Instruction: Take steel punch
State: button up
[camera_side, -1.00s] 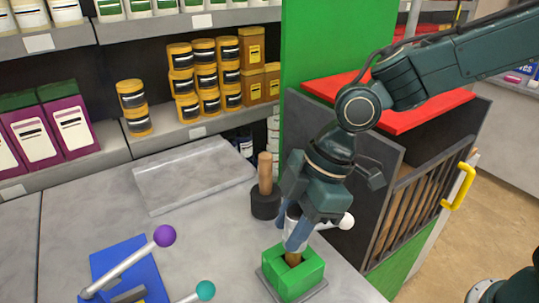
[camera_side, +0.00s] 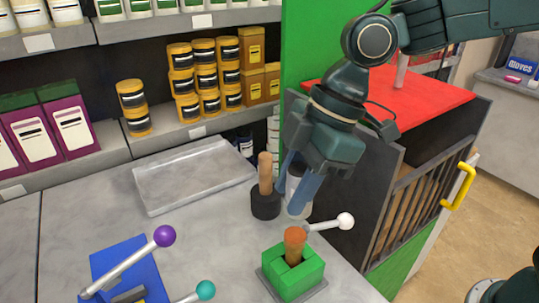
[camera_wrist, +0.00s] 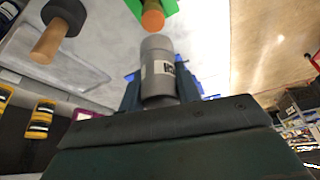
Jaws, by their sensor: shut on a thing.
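The steel punch (camera_wrist: 156,52), a grey cylinder with a small label, is between the fingers of my gripper (camera_side: 290,199) in the wrist view. An orange-brown cylinder (camera_side: 295,240) stands upright in the slot of the green block. The block and cylinder (camera_wrist: 153,19) also show at the top of the wrist view, just beyond the punch's end.
A white-knobbed lever (camera_side: 345,221) sticks out beside the green block. A black-headed mallet (camera_side: 265,203) stands handle up left of my gripper. A grey tray (camera_side: 195,172) lies behind it. A dark rack (camera_side: 425,190) is at the right; a blue fixture (camera_side: 125,265) is front left.

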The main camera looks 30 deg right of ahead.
aim_at(294, 169)
notch_tip(294, 169, up, 12)
jog(key=shift+r, duration=0.1)
dwell(0.4)
jog(key=shift+w, duration=0.1)
dwell(0.5)
